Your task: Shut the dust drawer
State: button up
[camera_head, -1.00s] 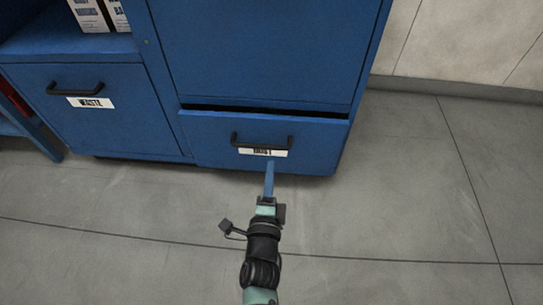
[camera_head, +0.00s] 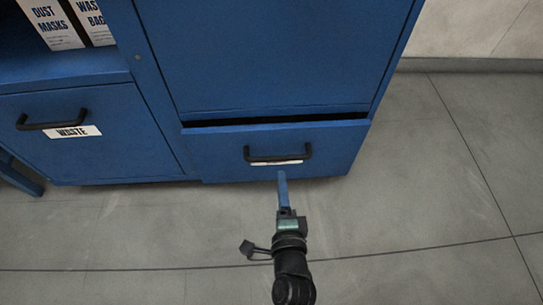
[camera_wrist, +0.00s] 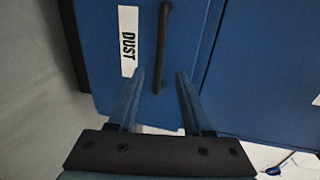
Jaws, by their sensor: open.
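The dust drawer (camera_head: 225,155) is the low blue drawer at the cabinet's right side in the head view. A dark gap along its top edge shows that it stands partly open. In the wrist view the drawer front (camera_wrist: 200,40) appears turned sideways, with the DUST label (camera_wrist: 128,40) and the handle (camera_wrist: 162,48). My gripper (camera_head: 282,176) is in front of the drawer, just below the handle. In the wrist view its two fingers (camera_wrist: 160,80) are apart and empty, with the handle's end between their tips.
A closed WASTE drawer (camera_head: 100,150) with a black handle is to the left. Boxes labelled dust masks (camera_head: 52,22) and waste bags (camera_head: 92,20) stand on the shelf above it. The grey floor (camera_head: 420,215) is clear in front and to the right.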

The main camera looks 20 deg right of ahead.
aim_at(278, 157)
jog(key=b+x, duration=0.2)
jog(key=x, duration=0.8)
jog(key=shift+s, duration=0.1)
jog(key=shift+c, duration=0.3)
grip_shut()
dwell(0.9)
